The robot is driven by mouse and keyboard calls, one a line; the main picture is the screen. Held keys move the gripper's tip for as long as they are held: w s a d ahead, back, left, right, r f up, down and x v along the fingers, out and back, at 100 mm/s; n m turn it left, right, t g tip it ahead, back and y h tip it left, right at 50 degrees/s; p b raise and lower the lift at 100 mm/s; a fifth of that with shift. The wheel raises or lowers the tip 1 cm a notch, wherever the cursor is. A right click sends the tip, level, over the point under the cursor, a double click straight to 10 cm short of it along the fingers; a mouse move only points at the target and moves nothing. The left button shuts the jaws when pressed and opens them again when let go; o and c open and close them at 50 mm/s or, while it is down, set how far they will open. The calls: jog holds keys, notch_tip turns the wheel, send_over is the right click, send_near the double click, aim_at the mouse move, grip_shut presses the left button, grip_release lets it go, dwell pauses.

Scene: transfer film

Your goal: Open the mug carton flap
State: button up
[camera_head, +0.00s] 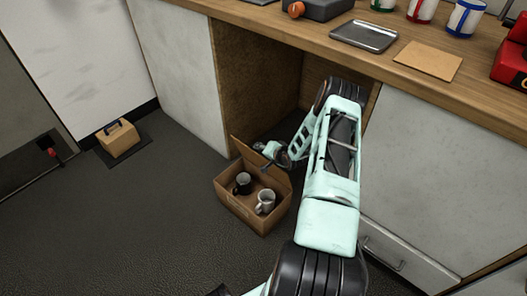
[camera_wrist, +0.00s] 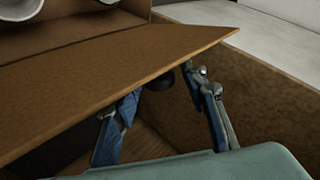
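The brown mug carton (camera_head: 240,207) sits on the dark floor in front of the open cabinet bay. It holds a dark mug (camera_head: 242,184) and a white mug (camera_head: 266,202). Its flap (camera_head: 247,159) stands raised along the far side, nearest the bay. In the wrist view the flap (camera_wrist: 120,65) crosses the upper picture as a brown panel, with mug parts beyond it at top left. My gripper (camera_head: 267,154) is at the flap's outer side, near its top edge. In the wrist view its fingers (camera_wrist: 168,88) are spread apart. The flap partly hides the left finger; contact is unclear.
The wooden counter (camera_head: 285,32) above carries a metal tray (camera_head: 364,36), a brown board (camera_head: 428,60) and several mugs. A small tan box with a dark handle (camera_head: 118,138) stands on the floor at left. Floor left of the carton is clear.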

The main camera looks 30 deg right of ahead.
jog(key=v, duration=1.2)
